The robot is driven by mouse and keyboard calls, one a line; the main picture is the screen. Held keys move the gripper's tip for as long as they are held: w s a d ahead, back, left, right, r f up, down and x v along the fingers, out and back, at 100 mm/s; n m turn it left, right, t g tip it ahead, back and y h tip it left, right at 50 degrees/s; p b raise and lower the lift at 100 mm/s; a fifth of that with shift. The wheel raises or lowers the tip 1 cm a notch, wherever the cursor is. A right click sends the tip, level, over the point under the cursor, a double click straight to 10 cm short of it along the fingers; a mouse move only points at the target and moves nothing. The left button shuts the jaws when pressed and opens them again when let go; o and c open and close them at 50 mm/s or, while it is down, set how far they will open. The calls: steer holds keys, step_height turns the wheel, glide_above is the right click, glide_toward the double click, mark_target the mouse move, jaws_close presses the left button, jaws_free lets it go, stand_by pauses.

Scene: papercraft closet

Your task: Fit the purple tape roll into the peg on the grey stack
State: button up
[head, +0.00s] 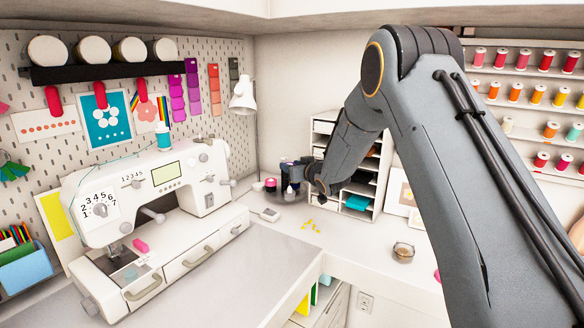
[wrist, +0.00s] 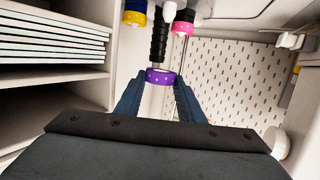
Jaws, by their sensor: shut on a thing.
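The purple tape roll (wrist: 161,77) with pale dots is held between the two blue fingers of my gripper (wrist: 160,84) in the wrist view. A dark ribbed peg (wrist: 159,38) shows just beyond the roll. The roll looks close to it, but I cannot tell whether they touch, and the roll is not clearly around it. In the head view my gripper (head: 290,172) is at the far counter corner, beside the white shelf unit. The roll cannot be made out there, and the grey stack is not clearly seen.
A blue and yellow roll (wrist: 135,12) and a pink roll (wrist: 183,22) are near the peg. White shelves (wrist: 55,45) stand close on the wrist view's left. The sewing machine (head: 150,190) stands left of my gripper. Small yellow pieces (head: 309,225) lie on the counter.

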mark_target(291, 189)
steer(key=shift+f+b, duration=1.6)
steer(key=shift+f, duration=1.3)
steer(key=shift+f+b, duration=1.45)
steer(key=shift+f, duration=0.3)
steer(key=o, duration=1.1)
steer(key=shift+b+v, duration=0.85)
steer(key=shift+v, duration=3.05)
steer(key=shift+r, duration=0.1)
